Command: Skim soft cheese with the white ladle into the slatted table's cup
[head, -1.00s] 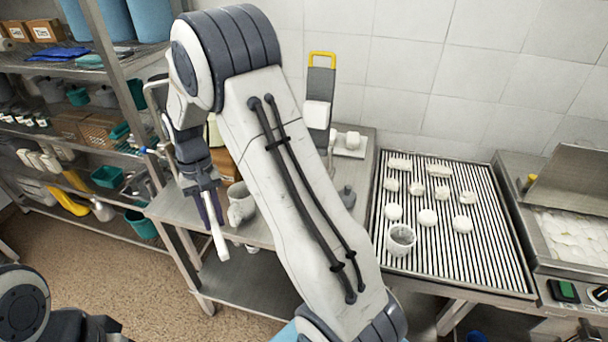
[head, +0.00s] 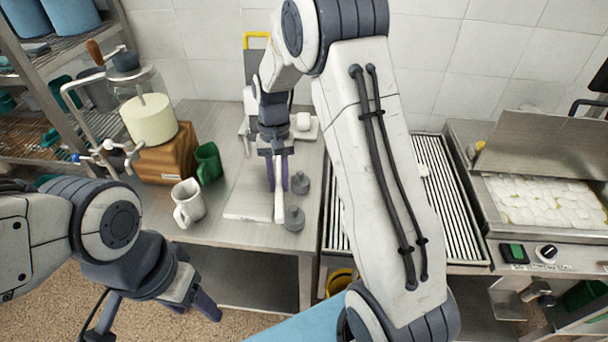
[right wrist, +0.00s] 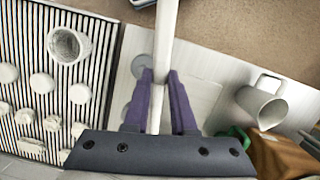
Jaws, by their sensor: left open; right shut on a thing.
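My right gripper (head: 278,180) is shut on the white ladle (head: 279,207), above the steel side table. The right wrist view shows the ladle's handle (right wrist: 156,105) between the purple fingers; its far end runs out of the top of that view. The slatted table's cup (right wrist: 68,45) is whitish and stands upright on the slats in the right wrist view; my right arm hides it in the head view. Soft white pieces, apparently the soft cheese (head: 545,200), fill the steel vat at the right. My left gripper (head: 155,315) is open and empty at the lower left.
Several white cheeses (right wrist: 41,83) lie on the slatted table (head: 450,215). The vat's lid (head: 540,145) is tilted open.

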